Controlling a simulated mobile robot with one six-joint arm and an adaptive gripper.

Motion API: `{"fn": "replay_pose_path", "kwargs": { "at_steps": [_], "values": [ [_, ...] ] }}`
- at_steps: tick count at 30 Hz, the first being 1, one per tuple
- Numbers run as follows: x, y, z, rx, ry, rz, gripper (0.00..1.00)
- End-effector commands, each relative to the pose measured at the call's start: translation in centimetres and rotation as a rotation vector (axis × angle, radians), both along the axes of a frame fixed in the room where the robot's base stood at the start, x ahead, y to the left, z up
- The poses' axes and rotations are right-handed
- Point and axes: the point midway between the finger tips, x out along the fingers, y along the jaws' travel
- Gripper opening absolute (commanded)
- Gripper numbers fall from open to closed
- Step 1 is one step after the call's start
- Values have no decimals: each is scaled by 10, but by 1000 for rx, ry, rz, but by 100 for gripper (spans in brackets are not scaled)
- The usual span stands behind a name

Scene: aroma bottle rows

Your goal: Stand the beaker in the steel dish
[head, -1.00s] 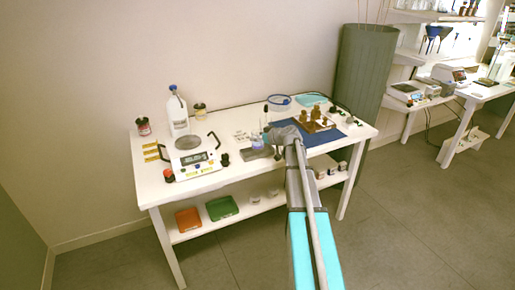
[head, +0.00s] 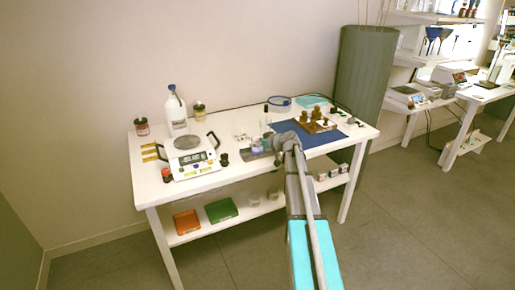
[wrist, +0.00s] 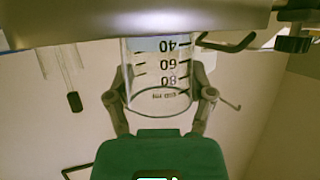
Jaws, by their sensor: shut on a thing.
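The glass beaker is upright and shows upside down in the wrist view (wrist: 160,72), with 40, 60 and 80 marks and a pale blue lower part. My gripper (wrist: 162,92) is shut on it, one finger on each side. In the head view, my gripper (head: 268,143) is low over the table's front middle, and my arm partly hides the beaker. A low grey metal dish (head: 252,155) lies there beside the scale. A grey metal edge, apparently the dish's, crosses the wrist view's top and hides the beaker's base; I cannot tell whether they touch.
A scale (head: 190,160) with black handles stands to the left, a white bottle (head: 176,112) behind it. A blue mat (head: 325,137) with a wooden rack of brown bottles (head: 314,122) lies to the right. A small slim bottle (head: 265,118) stands behind my gripper.

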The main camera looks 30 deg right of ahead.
Motion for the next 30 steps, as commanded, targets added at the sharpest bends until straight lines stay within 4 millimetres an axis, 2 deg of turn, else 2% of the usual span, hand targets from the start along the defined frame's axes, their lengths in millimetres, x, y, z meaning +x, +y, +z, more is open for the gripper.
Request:
{"fn": "replay_pose_path", "kwargs": {
  "at_steps": [17, 18, 23, 30],
  "values": [
    [0, 0, -8, 0, 0, 0, 19],
    [0, 0, -8, 0, 0, 0, 71],
    [0, 0, -7, 0, 0, 0, 100],
    [0, 0, -7, 0, 0, 0, 100]
  ]
}}
